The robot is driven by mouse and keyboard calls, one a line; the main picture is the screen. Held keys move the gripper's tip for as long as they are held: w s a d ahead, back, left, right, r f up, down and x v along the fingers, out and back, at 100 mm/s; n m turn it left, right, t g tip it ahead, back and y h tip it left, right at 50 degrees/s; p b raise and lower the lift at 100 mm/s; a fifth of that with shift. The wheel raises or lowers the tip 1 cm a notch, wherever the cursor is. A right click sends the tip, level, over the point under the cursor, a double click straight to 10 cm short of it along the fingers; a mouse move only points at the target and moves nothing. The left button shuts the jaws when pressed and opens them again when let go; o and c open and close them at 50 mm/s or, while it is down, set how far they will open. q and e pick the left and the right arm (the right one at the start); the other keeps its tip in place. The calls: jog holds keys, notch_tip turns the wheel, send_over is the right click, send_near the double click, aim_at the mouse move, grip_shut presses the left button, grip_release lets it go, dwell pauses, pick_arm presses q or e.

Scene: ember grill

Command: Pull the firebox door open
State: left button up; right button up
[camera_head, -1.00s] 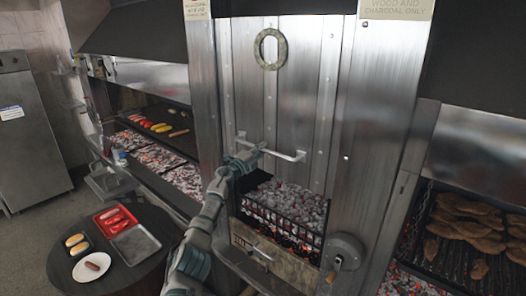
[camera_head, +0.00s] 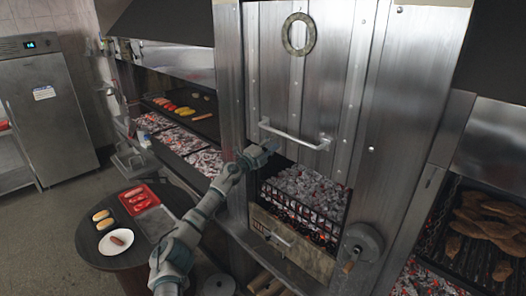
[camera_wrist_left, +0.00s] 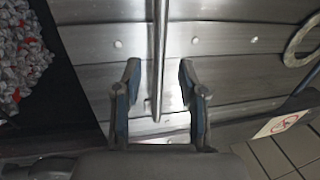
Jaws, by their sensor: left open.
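The firebox door (camera_head: 274,80) is a tall riveted steel panel with a horizontal bar handle (camera_head: 300,138) near its lower edge. Glowing coals show in the opening below it. My left gripper (camera_head: 270,146) is just below the left part of the handle in the head view. In the left wrist view, the open fingers of my left gripper (camera_wrist_left: 158,78) stand on either side of the handle bar (camera_wrist_left: 157,40), with gaps on both sides. The bar's end lies between the fingers. My right gripper is not in view.
A black coal basket (camera_head: 300,212) sits under the door, with a crank wheel (camera_head: 362,242) at its lower right. Grills flank the firebox on both sides. Open floor shows at far left.

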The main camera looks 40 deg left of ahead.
pick_arm(q)
jog(key=v, duration=0.5)
jog(key=shift+s+a+f, duration=0.1)
jog(key=shift+s+a, duration=0.15)
jog(key=shift+d, duration=0.1)
